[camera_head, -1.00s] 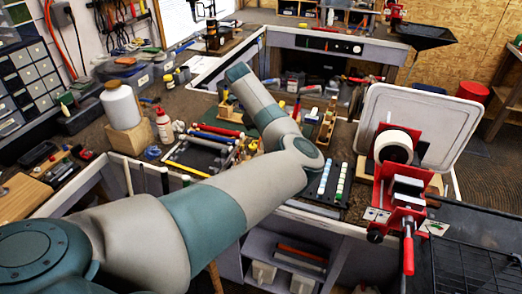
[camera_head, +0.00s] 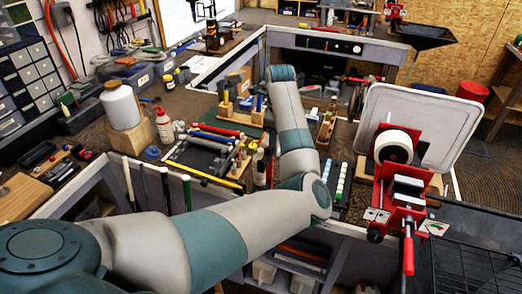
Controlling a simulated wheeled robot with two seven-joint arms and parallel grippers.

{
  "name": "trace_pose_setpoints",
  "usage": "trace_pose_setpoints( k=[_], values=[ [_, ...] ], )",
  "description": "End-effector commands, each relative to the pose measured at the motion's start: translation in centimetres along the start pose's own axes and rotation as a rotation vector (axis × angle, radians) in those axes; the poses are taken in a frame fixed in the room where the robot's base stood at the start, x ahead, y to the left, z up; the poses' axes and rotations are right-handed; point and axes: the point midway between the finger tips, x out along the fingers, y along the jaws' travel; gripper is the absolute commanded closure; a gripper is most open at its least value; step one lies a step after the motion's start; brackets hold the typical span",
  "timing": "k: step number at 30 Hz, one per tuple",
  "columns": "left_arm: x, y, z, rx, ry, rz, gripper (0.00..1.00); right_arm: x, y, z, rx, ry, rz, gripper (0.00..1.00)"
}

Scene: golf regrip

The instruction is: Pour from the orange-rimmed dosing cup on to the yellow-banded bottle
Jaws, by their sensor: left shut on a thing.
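My left arm reaches in from the left, bends at an elbow low in the middle, and its forearm (camera_head: 291,125) points away over the bench. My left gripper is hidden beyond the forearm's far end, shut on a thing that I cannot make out. I cannot pick out the orange-rimmed dosing cup. Small dark and yellow containers (camera_head: 168,80) stand on the back left bench; I cannot tell whether one is the yellow-banded bottle. A small pale bottle (camera_head: 259,168) stands just left of the forearm. My right gripper is not in view.
A large white jug (camera_head: 121,106) stands on a wooden block at left. A white bottle with a red top (camera_head: 164,127) is beside it. A wooden rack (camera_head: 238,112) stands left of the forearm. A red vise (camera_head: 402,190) and pale tray (camera_head: 425,125) are at right.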

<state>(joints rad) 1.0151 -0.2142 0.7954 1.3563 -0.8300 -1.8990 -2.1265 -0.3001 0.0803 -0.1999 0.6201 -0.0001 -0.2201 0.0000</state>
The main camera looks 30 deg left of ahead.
Motion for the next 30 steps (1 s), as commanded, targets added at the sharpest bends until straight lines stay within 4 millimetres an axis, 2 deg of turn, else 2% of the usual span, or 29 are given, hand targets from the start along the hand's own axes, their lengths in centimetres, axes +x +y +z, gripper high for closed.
trace_pose_setpoints(
  k=[13,24,30],
  values=[
    [-0.1,0.0,0.1,0.005,-0.046,0.004,0.86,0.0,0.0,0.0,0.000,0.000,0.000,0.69],
    [-1.6,0.0,0.6,0.029,-0.366,0.013,0.86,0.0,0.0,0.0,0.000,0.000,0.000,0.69],
    [-2.1,-0.1,0.8,0.031,-0.449,0.014,0.86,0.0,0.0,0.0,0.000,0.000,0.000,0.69]
  ],
)
